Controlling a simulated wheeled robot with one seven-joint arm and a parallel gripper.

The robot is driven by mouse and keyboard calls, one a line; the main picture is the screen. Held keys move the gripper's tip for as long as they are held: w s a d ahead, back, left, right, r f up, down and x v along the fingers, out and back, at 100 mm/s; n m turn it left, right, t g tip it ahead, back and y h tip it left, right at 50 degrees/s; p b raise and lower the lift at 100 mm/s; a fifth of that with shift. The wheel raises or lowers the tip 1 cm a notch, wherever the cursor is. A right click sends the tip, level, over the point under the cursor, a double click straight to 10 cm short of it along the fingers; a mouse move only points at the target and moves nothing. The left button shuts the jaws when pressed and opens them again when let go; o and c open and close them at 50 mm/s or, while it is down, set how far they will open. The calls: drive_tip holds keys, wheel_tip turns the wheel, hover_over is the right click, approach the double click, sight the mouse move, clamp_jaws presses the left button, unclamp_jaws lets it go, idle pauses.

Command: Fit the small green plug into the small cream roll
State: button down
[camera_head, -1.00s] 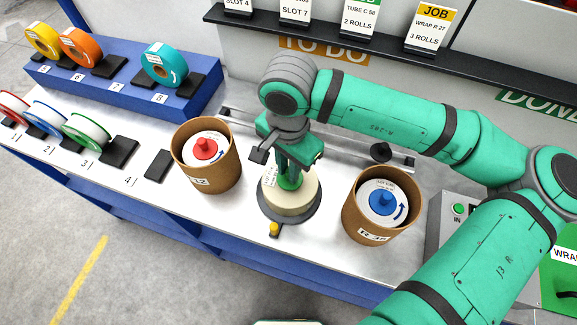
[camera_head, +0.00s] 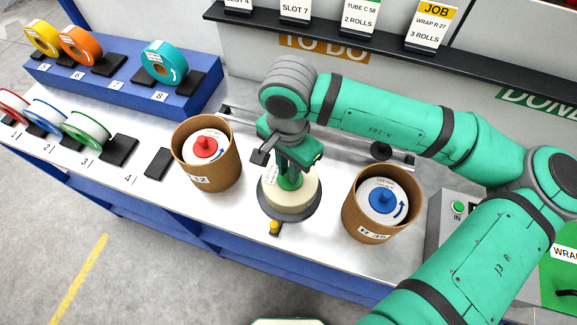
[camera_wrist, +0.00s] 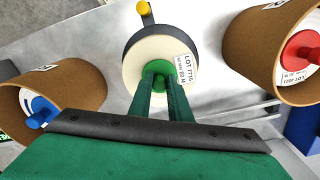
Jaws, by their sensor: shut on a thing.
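The small cream roll (camera_head: 291,202) stands upright on a dark round base at the middle of the bench. It also shows in the wrist view (camera_wrist: 139,61), with a white lot label on its top. The small green plug (camera_wrist: 154,71) is at the centre of the roll's top; how deep it sits in the hole cannot be told. My gripper (camera_wrist: 160,85) points down over the roll, its two green fingers shut on the plug. In the head view my gripper (camera_head: 290,172) hides part of the plug.
A cardboard tub with a red plug (camera_head: 207,150) stands left of the roll, and one with a blue plug (camera_head: 382,202) stands right. A yellow knob (camera_head: 274,227) is at the base's front. Coloured rolls (camera_head: 88,131) sit at the far left. A shelf with cards runs behind.

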drive_tip(key=c, duration=1.6)
unclamp_jaws()
drive_tip(key=shift+o, duration=0.2)
wheel_tip(320, 180, up, 11)
drive_tip(key=shift+f, duration=0.15)
